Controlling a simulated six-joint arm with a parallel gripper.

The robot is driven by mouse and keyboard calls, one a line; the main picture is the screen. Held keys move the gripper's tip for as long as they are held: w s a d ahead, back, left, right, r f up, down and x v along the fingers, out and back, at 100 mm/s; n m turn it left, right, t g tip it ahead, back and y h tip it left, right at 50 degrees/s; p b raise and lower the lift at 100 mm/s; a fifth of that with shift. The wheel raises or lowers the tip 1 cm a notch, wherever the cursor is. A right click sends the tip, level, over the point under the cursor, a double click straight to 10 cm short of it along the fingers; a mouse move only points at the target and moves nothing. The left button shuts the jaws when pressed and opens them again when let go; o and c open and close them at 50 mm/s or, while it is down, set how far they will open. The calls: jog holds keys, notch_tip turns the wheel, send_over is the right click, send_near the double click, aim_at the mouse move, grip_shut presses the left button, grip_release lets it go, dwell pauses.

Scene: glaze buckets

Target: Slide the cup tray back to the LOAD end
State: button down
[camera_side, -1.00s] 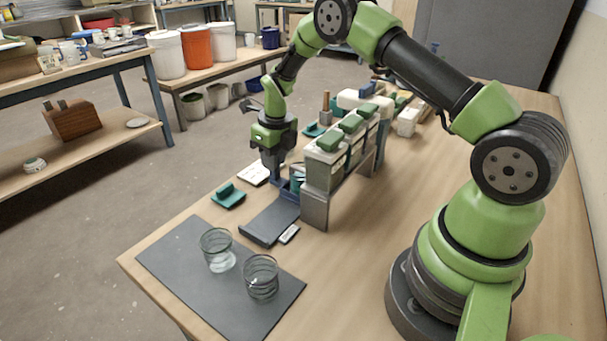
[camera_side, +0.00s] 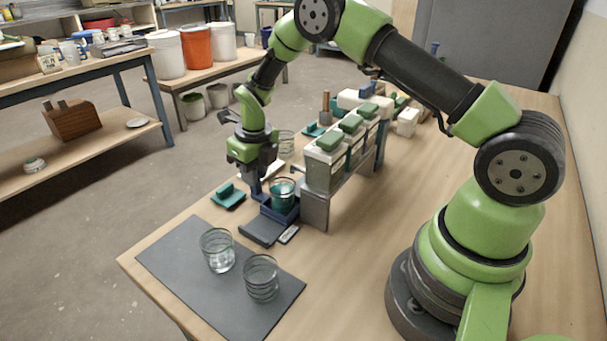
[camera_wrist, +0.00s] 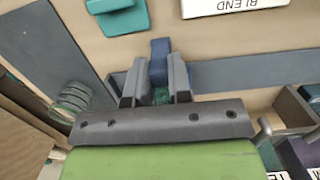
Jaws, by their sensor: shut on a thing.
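The blue cup tray (camera_side: 283,215) sits on a dark grey rail (camera_side: 259,232) below the front of the dispenser rack. A clear glass cup with teal liquid (camera_side: 283,194) stands upright in it. My gripper (camera_side: 257,191) is beside the tray on its left and is shut on the tray's blue upright handle. In the wrist view the handle (camera_wrist: 159,62) shows between my two fingers (camera_wrist: 157,90). The gripper body hides most of the tray and cup there. A small label plate (camera_side: 289,234) lies by the rail's near end; its text is unreadable.
Two clear glasses (camera_side: 218,250) (camera_side: 262,278) stand on a dark mat (camera_side: 185,262) in front. A teal block (camera_side: 229,196) lies left of the rail. The rack of green-lidded containers (camera_side: 326,165) stands close on the right. Another glass (camera_side: 286,145) stands behind. A BLEND card (camera_wrist: 233,5) lies nearby.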

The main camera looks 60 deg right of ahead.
dwell(0.3)
jog(key=shift+a, duration=2.15)
jog(key=c, duration=1.1)
grip_release()
jog(key=shift+r, duration=0.1)
jog(key=shift+r, duration=3.4)
